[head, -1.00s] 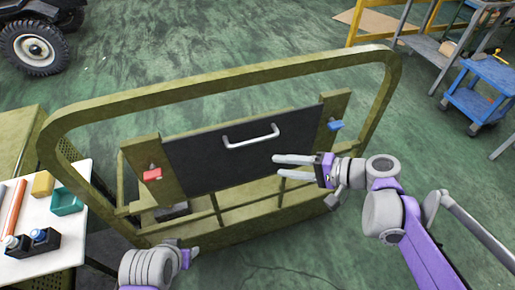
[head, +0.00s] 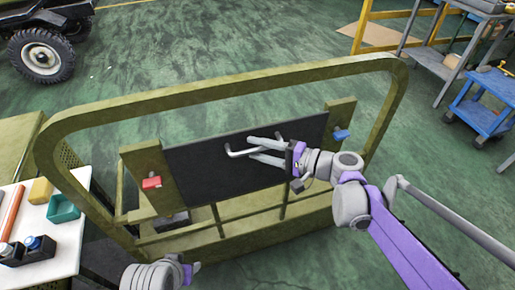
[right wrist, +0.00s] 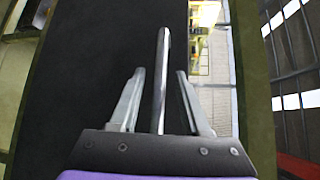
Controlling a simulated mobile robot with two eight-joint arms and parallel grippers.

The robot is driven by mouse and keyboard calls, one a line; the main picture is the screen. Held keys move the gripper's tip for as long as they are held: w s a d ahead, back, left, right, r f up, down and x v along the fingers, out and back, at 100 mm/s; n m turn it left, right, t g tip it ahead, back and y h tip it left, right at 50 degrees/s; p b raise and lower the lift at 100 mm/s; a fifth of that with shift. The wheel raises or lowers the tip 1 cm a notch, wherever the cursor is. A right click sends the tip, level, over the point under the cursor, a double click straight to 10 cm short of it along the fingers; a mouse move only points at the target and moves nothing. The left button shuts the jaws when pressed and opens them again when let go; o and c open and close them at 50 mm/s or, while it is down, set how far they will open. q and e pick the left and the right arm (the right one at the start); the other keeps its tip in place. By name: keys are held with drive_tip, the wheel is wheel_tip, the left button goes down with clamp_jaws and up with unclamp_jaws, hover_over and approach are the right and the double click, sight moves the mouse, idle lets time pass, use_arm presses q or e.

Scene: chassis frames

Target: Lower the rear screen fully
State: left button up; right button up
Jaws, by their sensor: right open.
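The rear screen (head: 205,180) is a dark panel held upright between two olive posts inside the olive frame. Its silver bar handle (head: 237,153) is near the top edge. My right gripper (head: 251,148) is open at the handle, with one finger on either side of the bar. In the right wrist view, the handle (right wrist: 162,60) runs between the two spread fingers, with gaps on both sides. A red latch (head: 151,183) is on the left post and a blue latch (head: 340,134) on the right post. My left gripper (head: 191,270) is partly visible at the bottom; its jaws are unclear.
The olive tube frame (head: 230,89) arches around the screen. A white table (head: 67,237) with a green bin (head: 63,208) and bottles stands at the left. A blue cart (head: 480,116) is at the right.

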drive_tip(key=shift+w+a, duration=0.1)
drive_tip(key=shift+a, duration=0.05)
drive_tip(key=shift+c, duration=0.4)
clamp_jaws()
idle(1.0)
